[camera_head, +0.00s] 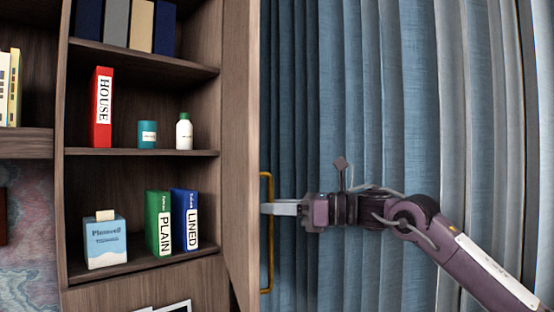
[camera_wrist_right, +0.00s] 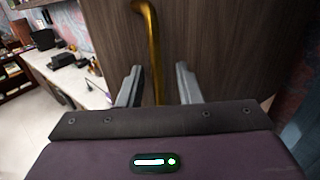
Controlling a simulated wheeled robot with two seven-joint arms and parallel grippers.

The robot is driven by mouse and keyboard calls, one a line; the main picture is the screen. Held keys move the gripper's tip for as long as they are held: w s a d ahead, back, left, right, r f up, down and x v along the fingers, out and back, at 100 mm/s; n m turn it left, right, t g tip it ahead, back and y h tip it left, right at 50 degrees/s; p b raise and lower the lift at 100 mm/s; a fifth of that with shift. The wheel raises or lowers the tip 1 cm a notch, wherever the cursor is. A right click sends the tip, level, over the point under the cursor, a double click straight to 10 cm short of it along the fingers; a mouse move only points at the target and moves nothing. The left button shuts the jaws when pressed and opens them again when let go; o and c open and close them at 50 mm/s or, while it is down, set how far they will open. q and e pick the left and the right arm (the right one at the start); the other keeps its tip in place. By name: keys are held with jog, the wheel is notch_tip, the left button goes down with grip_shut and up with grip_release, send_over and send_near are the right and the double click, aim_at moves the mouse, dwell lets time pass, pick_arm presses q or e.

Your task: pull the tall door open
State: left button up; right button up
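The tall wooden door (camera_head: 240,130) is swung out from the shelf cabinet and shows nearly edge-on in the head view. Its brass bar handle (camera_head: 266,275) is on the door's right side; it also shows in the wrist view (camera_wrist_right: 153,45). My right gripper (camera_head: 270,208) reaches in from the right to the handle. In the wrist view its two fingers (camera_wrist_right: 158,85) stand apart with the handle between them, and gaps show on both sides. The wooden door face (camera_wrist_right: 230,45) lies beyond the fingertips. My left gripper is in neither view.
The open cabinet shelves (camera_head: 140,154) hold a red binder (camera_head: 101,110), green and blue binders (camera_head: 158,225), a teal jar (camera_head: 147,138), a white bottle (camera_head: 184,135) and a tissue box (camera_head: 105,245). Blue curtains (camera_head: 400,100) hang behind my right arm. A white desk (camera_wrist_right: 75,82) shows beyond the door.

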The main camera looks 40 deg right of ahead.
notch_tip(320, 180, up, 20)
jog(key=p, duration=1.2)
jog(key=shift+w, duration=0.1)
